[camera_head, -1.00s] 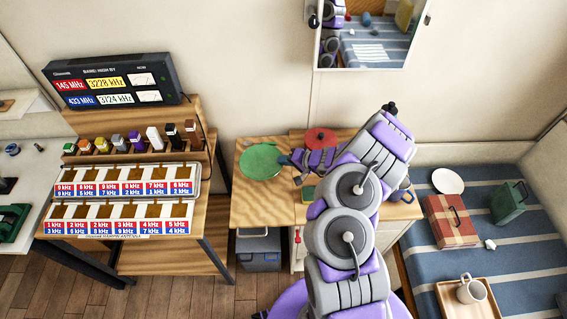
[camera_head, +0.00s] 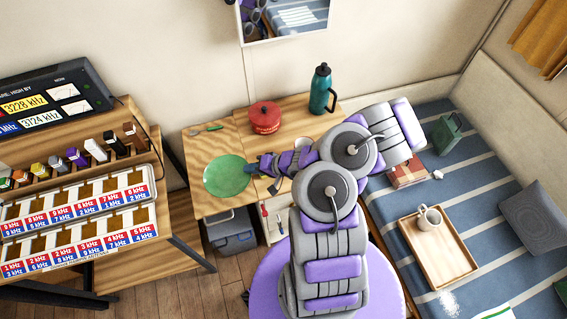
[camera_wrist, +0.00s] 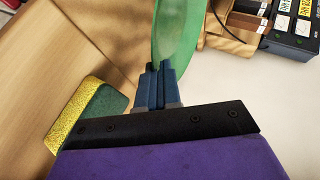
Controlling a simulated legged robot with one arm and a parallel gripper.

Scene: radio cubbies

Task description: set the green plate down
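The green plate (camera_head: 227,176) is a flat round disc at the front left of the wooden desk in the head view. My gripper (camera_head: 252,166) is at its right rim. In the wrist view the plate (camera_wrist: 176,30) shows nearly edge-on, and the dark fingers of my gripper (camera_wrist: 161,68) are closed together on its rim. The plate seems held above the desk top; the gap beneath it is hard to judge.
A red pot (camera_head: 265,118) and a teal bottle (camera_head: 322,90) stand at the back of the desk (camera_head: 196,150). A yellow-green sponge (camera_wrist: 88,115) lies near my gripper. The radio cubby shelf (camera_head: 85,205) is left, and the striped bed (camera_head: 480,160) with a tray (camera_head: 440,262) is right.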

